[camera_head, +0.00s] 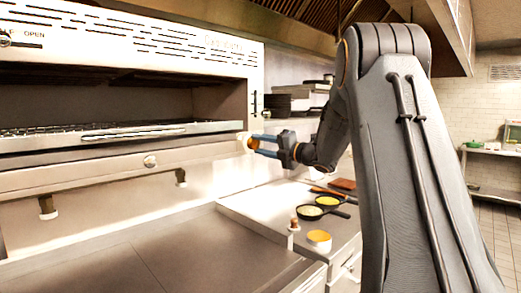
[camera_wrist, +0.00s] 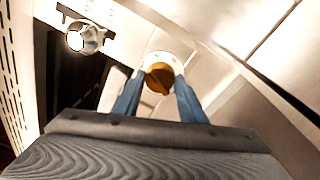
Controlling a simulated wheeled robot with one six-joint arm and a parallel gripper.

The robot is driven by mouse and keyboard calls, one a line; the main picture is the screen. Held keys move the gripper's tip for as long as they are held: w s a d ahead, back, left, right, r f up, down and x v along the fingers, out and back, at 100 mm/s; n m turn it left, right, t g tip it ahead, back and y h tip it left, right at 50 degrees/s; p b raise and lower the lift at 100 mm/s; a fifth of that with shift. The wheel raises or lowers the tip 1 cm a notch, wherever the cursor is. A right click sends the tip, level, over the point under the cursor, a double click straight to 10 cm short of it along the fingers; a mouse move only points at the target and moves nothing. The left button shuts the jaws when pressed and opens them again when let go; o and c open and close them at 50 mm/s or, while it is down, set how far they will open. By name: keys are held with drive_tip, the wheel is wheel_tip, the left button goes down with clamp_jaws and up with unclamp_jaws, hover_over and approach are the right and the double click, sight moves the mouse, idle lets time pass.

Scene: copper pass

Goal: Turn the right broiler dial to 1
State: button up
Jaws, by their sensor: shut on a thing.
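The broiler (camera_head: 120,150) fills the left of the head view, with a white slotted top panel and a dark open cavity. Its right dial (camera_head: 243,138) is at the right end of the front rail, mostly hidden by my gripper (camera_head: 256,144). In the wrist view the dial shows as a pale round base with an orange-brown grip (camera_wrist: 158,77). My gripper's blue fingers (camera_wrist: 157,88) are shut on it, one on each side. No number can be read around the dial.
Another round knob (camera_head: 150,161) sits further left on the rail. A chrome knob (camera_wrist: 85,38) shows at upper left in the wrist view. The flat steel top (camera_head: 150,245) in front is clear.

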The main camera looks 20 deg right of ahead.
drive_tip(key=m+b, duration=0.1)
drive_tip(key=m, duration=0.4)
drive_tip(key=shift+t, duration=0.4)
drive_tip(key=o, duration=1.1)
drive_tip(key=shift+c, duration=0.2)
drive_tip(key=b+v, duration=0.2)
drive_tip(key=v, duration=0.5)
drive_tip(key=shift+s, duration=0.35)
